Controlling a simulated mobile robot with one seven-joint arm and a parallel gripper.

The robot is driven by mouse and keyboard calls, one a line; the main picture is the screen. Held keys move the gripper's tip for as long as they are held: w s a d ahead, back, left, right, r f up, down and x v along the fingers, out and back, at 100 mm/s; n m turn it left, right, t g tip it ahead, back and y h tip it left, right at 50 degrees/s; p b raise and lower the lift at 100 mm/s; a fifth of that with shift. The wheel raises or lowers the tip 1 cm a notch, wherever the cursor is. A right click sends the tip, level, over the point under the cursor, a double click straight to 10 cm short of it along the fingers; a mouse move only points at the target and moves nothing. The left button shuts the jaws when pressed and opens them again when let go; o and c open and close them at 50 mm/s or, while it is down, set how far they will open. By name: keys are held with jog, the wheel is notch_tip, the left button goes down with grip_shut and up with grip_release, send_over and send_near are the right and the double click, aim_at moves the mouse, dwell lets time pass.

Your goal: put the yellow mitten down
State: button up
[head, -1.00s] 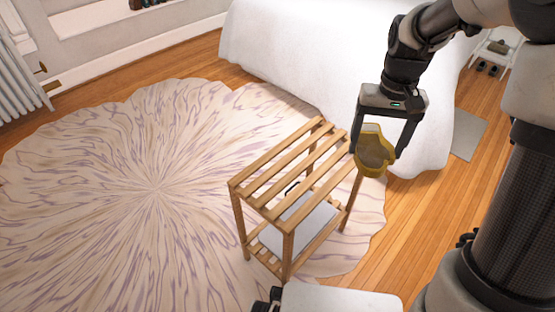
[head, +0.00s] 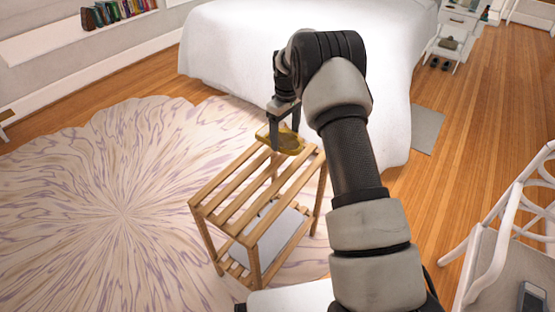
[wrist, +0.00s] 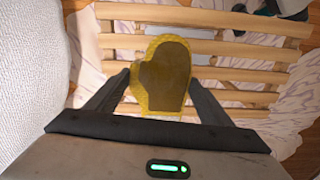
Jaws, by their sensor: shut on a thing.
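The yellow mitten (head: 291,144) has a darker grey-brown palm patch. In the head view it is at the far end of the slatted wooden rack (head: 239,198), low over the top slats; whether it touches them is unclear. My gripper (head: 284,138) points down and is shut on the mitten. In the wrist view the mitten (wrist: 163,75) lies between the two fingers of my gripper (wrist: 160,85), with the slats (wrist: 230,73) behind it. My arm hides part of the area to the right of the mitten in the head view.
A white-covered bed (head: 235,45) stands just behind the rack. A pale round rug (head: 110,200) lies to the left. The rack's lower shelf holds a flat white item (head: 270,240). A white chair (head: 505,225) stands at the right. The visible top slats are otherwise bare.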

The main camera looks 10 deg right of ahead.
aim_at(285, 159)
notch_tip(285, 159, down, 7)
jog(key=shift+f+b, duration=0.15)
jog(key=shift+b, duration=0.6)
jog(key=shift+f, duration=0.15)
jog(key=shift+f, duration=0.1)
jog(key=o, duration=1)
jog(key=shift+o, duration=0.2)
